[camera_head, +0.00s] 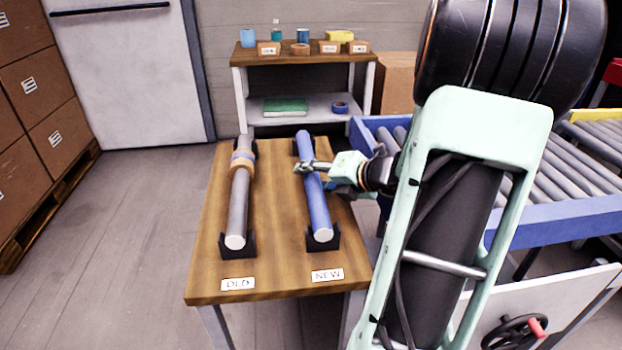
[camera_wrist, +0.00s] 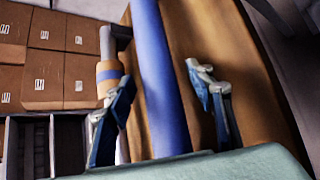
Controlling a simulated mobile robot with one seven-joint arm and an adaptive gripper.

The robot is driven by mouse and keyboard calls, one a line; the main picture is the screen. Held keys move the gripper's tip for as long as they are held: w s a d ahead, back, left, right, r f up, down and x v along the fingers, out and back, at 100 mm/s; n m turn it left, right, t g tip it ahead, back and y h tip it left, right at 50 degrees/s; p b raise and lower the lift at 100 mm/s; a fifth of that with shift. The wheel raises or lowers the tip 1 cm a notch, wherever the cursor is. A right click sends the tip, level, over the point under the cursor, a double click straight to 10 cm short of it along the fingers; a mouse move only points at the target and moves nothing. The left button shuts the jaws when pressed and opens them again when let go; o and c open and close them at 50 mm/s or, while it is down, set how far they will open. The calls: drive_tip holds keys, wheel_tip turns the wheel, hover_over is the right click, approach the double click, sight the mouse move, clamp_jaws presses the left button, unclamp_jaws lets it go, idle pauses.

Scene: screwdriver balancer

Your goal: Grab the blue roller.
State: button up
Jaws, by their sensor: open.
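The blue roller (camera_head: 313,195) lies lengthwise on black end holders on the right side of a wooden table, behind the label NEW. My gripper (camera_head: 305,168) comes in from the right and is over the middle of the roller. In the wrist view the blue roller (camera_wrist: 161,85) runs between the two open fingers of my gripper (camera_wrist: 163,85), with a visible gap on each side. I cannot tell how far the fingers reach down around it. The far part of the roller is partly hidden by my gripper in the head view.
A grey roller (camera_head: 238,205) with a brown and blue wrap lies at left on the wooden table (camera_head: 278,262), behind the label OLD. A blue-framed conveyor (camera_head: 555,235) stands at right. A shelf (camera_head: 300,105) with small items stands behind. Boxes (camera_head: 30,90) are stacked at left.

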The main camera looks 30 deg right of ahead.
drive_tip(key=shift+c, duration=0.5)
clamp_jaws()
drive_tip(key=shift+r, duration=0.1)
drive_tip(key=shift+r, duration=0.1)
